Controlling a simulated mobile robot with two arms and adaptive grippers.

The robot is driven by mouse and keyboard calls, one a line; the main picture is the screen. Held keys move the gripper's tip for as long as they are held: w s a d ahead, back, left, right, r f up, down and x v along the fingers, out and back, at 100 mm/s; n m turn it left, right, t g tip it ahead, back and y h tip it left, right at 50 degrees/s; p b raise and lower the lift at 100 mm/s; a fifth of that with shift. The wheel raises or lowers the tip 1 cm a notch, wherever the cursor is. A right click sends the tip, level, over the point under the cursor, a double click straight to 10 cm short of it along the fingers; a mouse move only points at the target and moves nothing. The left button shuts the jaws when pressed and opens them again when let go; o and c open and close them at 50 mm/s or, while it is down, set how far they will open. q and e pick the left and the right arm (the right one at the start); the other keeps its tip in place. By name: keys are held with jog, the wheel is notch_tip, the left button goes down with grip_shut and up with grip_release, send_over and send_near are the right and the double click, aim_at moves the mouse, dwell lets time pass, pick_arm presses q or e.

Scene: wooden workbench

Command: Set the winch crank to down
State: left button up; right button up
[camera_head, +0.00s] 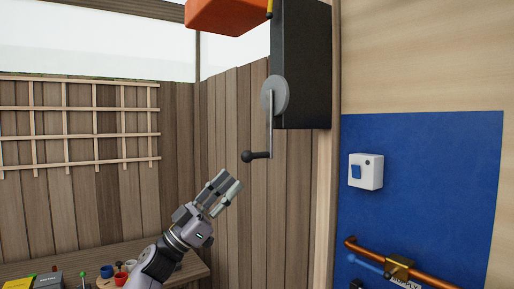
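The winch crank has a round grey hub (274,96) on the side of a dark box (304,70) high on the wall post. Its thin crank arm (269,135) hangs straight down from the hub. A dark handle with a ball knob (247,156) sticks out to the left from the arm's lower end. My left gripper (231,180) is below and a little left of the knob, angled up and to the right. Its fingertips look apart with nothing between them, and it does not touch the crank. My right gripper is not in view.
An orange housing (228,14) sits above the crank. A blue panel (424,140) to the right carries a white switch box (365,171) and a copper pipe (424,275) with a valve. A wooden bench (190,268) with cups is at lower left. Space around the knob looks clear.

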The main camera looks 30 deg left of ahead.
aim_at(258, 156)
pick_arm(q)
jog(key=p+x, duration=0.4)
jog(key=x, duration=0.6)
jog(key=shift+w, duration=0.1)
grip_shut()
jog(key=shift+f, duration=0.1)
jog(key=shift+d, duration=0.1)
